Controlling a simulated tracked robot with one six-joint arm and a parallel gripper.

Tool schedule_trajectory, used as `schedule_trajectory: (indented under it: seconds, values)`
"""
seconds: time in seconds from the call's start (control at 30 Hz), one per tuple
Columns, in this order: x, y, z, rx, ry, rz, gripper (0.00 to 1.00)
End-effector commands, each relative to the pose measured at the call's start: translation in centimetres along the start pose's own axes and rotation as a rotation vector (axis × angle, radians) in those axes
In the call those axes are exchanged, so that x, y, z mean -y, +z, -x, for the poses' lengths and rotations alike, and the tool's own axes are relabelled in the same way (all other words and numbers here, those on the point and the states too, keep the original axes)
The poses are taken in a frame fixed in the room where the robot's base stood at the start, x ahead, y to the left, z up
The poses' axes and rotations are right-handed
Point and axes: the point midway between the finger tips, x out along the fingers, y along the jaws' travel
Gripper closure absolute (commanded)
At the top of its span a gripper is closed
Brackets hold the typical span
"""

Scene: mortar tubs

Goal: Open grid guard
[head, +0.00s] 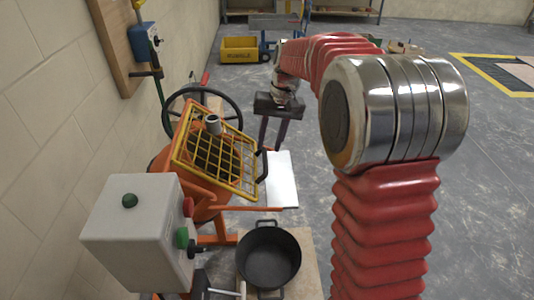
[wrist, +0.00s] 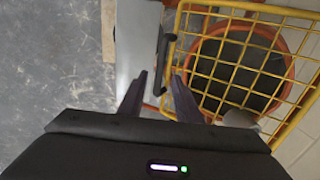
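The grid guard (head: 216,150) is a yellow wire grid in a frame, lying tilted over the mouth of the orange mixer drum (head: 163,164). In the wrist view the guard (wrist: 238,70) covers the round opening at the right. A dark bar handle (head: 263,165) sticks out from its right edge in the head view. My gripper (head: 271,147) is open and empty, pointing down at the handle's upper end. In the wrist view the handle (wrist: 161,60) shows between the fingertips of my gripper (wrist: 160,78). I cannot tell whether the fingers reach down around it.
A grey control box (head: 143,228) with green and red buttons stands at front left. A black tub (head: 269,257) sits on a board below the mixer. A pale plate (head: 282,178) is right of the drum. A dark handwheel (head: 203,92) stands behind. The floor at right is open.

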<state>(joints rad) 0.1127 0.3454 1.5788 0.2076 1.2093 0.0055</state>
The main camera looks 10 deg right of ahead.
Motion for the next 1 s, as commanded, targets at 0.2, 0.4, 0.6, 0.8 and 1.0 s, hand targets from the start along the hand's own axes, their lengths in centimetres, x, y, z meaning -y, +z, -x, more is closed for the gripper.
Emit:
schedule_trajectory:
  seconds: [0.2, 0.4, 0.6, 0.8, 1.0]
  values:
    - [0.0, 0.1, -3.3, 0.003, 0.0, 0.001, 0.69]
    - [0.0, 0.0, -4.8, 0.001, 0.0, 0.001, 0.69]
    - [0.1, 0.0, -5.0, 0.0, 0.0, 0.002, 0.69]
    - [0.1, 0.0, -5.0, 0.0, 0.0, 0.002, 0.75]
    - [0.1, 0.0, -5.0, 0.0, 0.0, 0.002, 0.89]
